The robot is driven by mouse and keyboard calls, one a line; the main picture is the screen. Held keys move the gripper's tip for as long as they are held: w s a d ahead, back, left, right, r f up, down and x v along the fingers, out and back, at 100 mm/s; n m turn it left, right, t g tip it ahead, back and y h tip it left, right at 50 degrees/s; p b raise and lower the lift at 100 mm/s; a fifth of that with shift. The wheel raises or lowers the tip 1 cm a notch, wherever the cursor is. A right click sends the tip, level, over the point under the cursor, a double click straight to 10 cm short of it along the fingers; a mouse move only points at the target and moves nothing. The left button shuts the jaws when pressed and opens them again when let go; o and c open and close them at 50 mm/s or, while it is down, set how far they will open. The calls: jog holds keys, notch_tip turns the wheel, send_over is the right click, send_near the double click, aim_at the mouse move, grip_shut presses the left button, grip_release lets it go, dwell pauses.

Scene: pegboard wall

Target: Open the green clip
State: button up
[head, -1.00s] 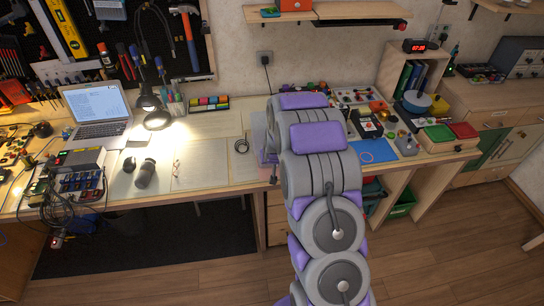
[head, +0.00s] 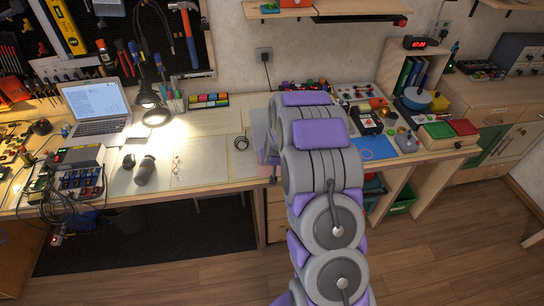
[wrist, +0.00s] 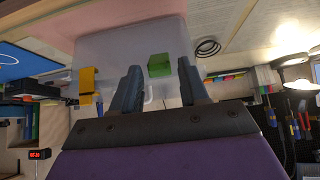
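The green clip (wrist: 159,65) is a small green block on a translucent pale box (wrist: 120,58) in the wrist view. A yellow clip (wrist: 87,85) is on the same box, to the left. My gripper (wrist: 158,74) is open, with one finger on each side of the green clip in the picture. The fingers look apart from the clip, though I cannot tell the remaining distance in depth. In the head view my arm hides the gripper and both clips. Only a translucent edge of the box (head: 260,130) shows left of the arm.
A black cable coil (head: 240,143) lies on the workbench left of the arm. A blue mat (head: 376,148) and several small items lie to the right. A laptop (head: 98,110) and lit lamp stand at the left. The bench between lamp and coil is mostly clear.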

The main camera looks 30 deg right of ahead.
jog(key=p+v, duration=0.2)
jog(key=v, duration=1.5)
jog(key=shift+r+p, duration=0.15)
jog(key=shift+p, duration=0.25)
